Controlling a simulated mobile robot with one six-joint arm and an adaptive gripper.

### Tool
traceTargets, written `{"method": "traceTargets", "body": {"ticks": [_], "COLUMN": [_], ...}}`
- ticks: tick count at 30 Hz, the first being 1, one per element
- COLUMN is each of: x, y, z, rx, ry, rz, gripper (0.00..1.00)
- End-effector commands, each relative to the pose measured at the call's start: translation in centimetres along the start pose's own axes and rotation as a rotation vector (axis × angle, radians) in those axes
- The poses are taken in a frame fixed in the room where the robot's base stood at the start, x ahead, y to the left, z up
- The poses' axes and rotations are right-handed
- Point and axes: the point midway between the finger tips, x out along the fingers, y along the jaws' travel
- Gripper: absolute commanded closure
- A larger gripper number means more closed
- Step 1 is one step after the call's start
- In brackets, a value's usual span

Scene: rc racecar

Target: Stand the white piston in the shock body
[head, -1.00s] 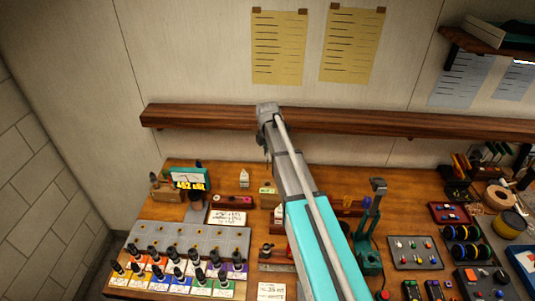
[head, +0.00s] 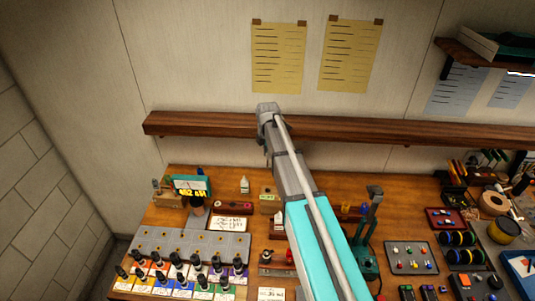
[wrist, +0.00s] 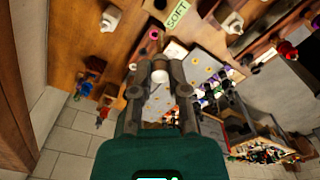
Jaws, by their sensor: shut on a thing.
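My gripper (wrist: 160,68) shows in the wrist view with its two grey fingers closed on a small white piece, which I take to be the white piston (wrist: 159,77). The piston sits between the fingertips, and its lower part is hidden. The gripper is held above the bench, with the bench top and floor in the background. In the head view my arm reaches up over the bench, and it hides the fingers and the piston. I cannot make out the shock body with certainty in either view.
A grey board (head: 190,243) lies at the left of the bench, with several black-topped bottles in front. A small white bottle (head: 245,185) stands behind. A teal press-like tool (head: 369,245) stands right of my arm. A wooden shelf (head: 400,131) runs along the wall.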

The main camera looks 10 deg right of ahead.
Motion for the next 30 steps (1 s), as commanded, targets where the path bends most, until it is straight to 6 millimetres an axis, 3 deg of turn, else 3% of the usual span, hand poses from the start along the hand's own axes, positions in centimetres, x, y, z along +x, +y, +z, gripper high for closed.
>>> {"method": "traceTargets", "body": {"ticks": [30], "x": [-4.5], "y": [0.0], "z": [0.0], "rx": [0.0], "ry": [0.0], "rz": [0.0], "gripper": [1.0]}}
